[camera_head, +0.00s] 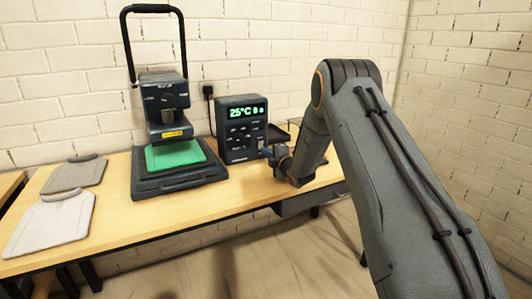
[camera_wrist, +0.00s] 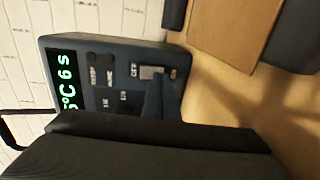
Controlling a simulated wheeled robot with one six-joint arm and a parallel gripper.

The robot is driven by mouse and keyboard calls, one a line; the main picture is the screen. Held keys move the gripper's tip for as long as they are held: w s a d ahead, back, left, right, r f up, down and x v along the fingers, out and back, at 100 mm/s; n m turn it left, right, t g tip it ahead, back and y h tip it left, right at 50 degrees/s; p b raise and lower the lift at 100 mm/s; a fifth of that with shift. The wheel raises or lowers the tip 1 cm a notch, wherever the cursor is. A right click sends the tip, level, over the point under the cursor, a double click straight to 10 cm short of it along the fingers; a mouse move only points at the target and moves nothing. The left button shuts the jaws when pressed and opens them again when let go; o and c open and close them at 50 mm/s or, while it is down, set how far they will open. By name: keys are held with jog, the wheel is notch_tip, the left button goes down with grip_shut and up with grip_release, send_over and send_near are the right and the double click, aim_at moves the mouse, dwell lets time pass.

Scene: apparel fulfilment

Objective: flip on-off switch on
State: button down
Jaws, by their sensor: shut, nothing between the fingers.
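The dark control box (camera_head: 240,150) stands on the wooden table with a lit green display (camera_head: 247,111). In the wrist view the box (camera_wrist: 110,48) appears turned sideways. Its on-off switch (camera_wrist: 150,72) is a small grey rocker between two small labels near the panel's end. My gripper (camera_head: 268,152) is in front of the lower right of the panel, shut and empty. In the wrist view its dark finger (camera_wrist: 154,100) reaches close to the switch. I cannot tell whether it touches, nor which way the rocker is tipped.
A heat press (camera_head: 170,115) with a tall black handle and a green piece on its base stands left of the box. Two grey flat garment-like pieces (camera_head: 50,222) lie at the table's left. A brick wall stands behind.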

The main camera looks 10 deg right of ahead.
jog(key=v, duration=0.6)
jog(key=shift+d, duration=0.1)
jog(key=shift+s+r+m, duration=0.1)
jog(key=shift+s+m, duration=0.1)
jog(key=shift+m, duration=0.1)
jog(key=s+m+g+h, duration=0.1)
jog(key=s+m, duration=0.1)
jog(key=s+d+m+g+h, duration=0.1)
jog(key=s+m+g+h, duration=0.1)
jog(key=s, duration=0.1)
jog(key=shift+s+d+r+m, duration=0.1)
jog(key=shift+s+r+m, duration=0.2)
jog(key=shift+m, duration=0.1)
jog(key=s+a+m+g+h, duration=0.1)
jog(key=s+m+g, duration=0.5)
jog(key=s, duration=1.7)
jog(key=s+a+m+g+h+p, duration=0.1)
jog(key=s+m+g, duration=0.6)
jog(key=s, duration=1.6)
jog(key=m, duration=0.3)
jog(key=shift+s, duration=0.3)
jog(key=shift+r, duration=0.15)
